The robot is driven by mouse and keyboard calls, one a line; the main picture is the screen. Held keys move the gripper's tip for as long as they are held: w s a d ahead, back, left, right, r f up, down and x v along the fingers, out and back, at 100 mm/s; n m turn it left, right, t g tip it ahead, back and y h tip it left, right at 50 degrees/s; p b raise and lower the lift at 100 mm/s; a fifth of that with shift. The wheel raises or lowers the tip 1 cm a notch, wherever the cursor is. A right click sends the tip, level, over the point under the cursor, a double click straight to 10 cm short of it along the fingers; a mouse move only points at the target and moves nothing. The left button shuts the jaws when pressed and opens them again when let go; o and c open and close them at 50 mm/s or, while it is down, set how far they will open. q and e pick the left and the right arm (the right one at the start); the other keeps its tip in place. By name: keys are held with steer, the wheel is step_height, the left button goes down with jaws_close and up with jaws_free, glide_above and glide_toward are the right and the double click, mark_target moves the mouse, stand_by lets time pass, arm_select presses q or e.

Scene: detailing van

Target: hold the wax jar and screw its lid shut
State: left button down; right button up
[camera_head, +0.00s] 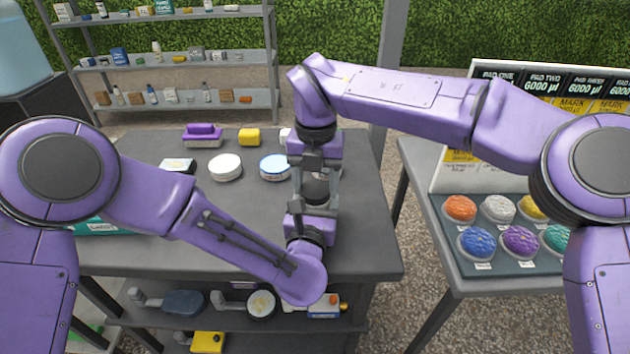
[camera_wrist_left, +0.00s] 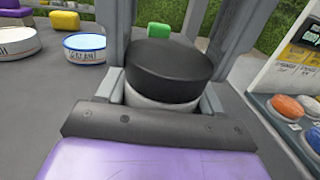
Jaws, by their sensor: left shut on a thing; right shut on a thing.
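The wax jar (camera_wrist_left: 160,102) is a white round body, upright, mostly hidden behind the palm of my left gripper (camera_head: 315,196) in the left wrist view. That gripper is shut on the jar's sides. The black round lid (camera_wrist_left: 168,70) sits on top of the jar and looks about level. I cannot tell how tightly it is seated. My right gripper (camera_head: 317,172) points down from above, its grey fingers on both sides of the lid, shut on it. In the head view both grippers largely hide the jar, above the right part of the grey table (camera_head: 365,235).
A white round tin (camera_head: 226,167), a blue-rimmed tin (camera_head: 274,167), a yellow block (camera_head: 249,137) and a purple brush (camera_head: 202,135) stand at the back of the table. A green thing (camera_wrist_left: 159,30) is behind the jar. A side table at right holds several coloured pads (camera_head: 520,240). The front table middle is clear.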

steer(key=m, duration=1.2)
steer(key=shift+d+m, duration=0.1)
steer(key=shift+m, duration=0.2)
steer(key=o, duration=1)
steer(key=shift+r, duration=2.25)
